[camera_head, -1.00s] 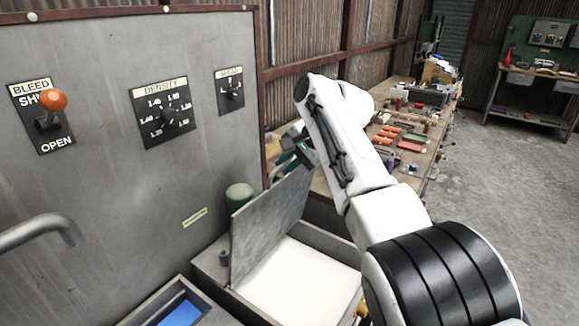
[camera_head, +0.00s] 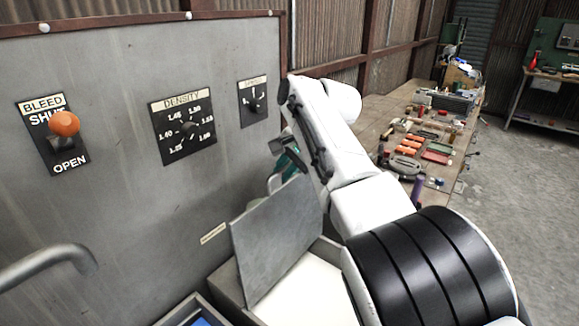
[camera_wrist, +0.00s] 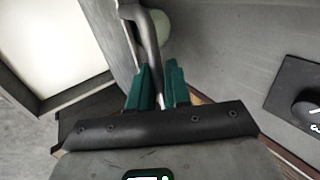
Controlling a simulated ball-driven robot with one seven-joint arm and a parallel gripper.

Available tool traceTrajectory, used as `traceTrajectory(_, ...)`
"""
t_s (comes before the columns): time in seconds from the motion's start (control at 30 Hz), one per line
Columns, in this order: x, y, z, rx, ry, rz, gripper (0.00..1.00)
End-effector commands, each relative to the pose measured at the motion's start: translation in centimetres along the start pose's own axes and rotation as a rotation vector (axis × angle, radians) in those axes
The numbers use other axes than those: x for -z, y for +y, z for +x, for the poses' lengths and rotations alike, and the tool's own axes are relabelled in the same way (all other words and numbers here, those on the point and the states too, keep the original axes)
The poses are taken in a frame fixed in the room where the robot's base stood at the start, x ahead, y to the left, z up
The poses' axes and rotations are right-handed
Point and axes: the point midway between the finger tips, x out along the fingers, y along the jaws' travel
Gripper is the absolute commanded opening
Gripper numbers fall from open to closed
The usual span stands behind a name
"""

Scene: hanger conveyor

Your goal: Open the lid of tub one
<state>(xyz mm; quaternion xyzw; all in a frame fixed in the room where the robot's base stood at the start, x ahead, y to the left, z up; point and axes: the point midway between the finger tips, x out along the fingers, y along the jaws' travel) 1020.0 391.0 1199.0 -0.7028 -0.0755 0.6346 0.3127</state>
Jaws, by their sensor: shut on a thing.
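A flat grey metal lid (camera_head: 275,240) stands raised and leans back towards the grey panel. Below it is an open tub (camera_head: 228,285) with a white inside; no number on it is readable. My gripper (camera_head: 287,160) is behind the lid's upper edge, partly hidden by my arm. In the wrist view its green fingers (camera_wrist: 158,88) are closed on a curved grey handle (camera_wrist: 151,35) on the lid's outer side. The lid (camera_wrist: 118,40) shows nearly edge-on there, with the white tub interior (camera_wrist: 55,40) to its left.
The grey panel (camera_head: 120,220) with an orange-knobbed lever (camera_head: 64,124) and dials rises close behind the lid. A second tub with blue inside (camera_head: 203,322) is at the bottom edge. A cluttered workbench (camera_head: 375,112) stands beyond my arm. Open floor lies right.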

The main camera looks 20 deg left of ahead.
Motion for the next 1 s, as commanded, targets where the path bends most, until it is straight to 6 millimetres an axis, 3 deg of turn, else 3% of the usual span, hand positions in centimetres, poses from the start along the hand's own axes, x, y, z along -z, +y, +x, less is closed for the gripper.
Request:
traceTrajectory(0.63,-0.35,-0.13,0.18,-0.014,-0.003,0.002,0.00)
traceTrajectory(0.67,-0.35,-0.12,0.18,-0.014,-0.002,0.002,0.18)
traceTrajectory(0.8,-0.33,-0.13,0.17,-0.014,-0.002,0.001,0.32)
traceTrajectory(1.0,-0.30,-0.05,0.19,-0.016,-0.002,0.001,0.35)
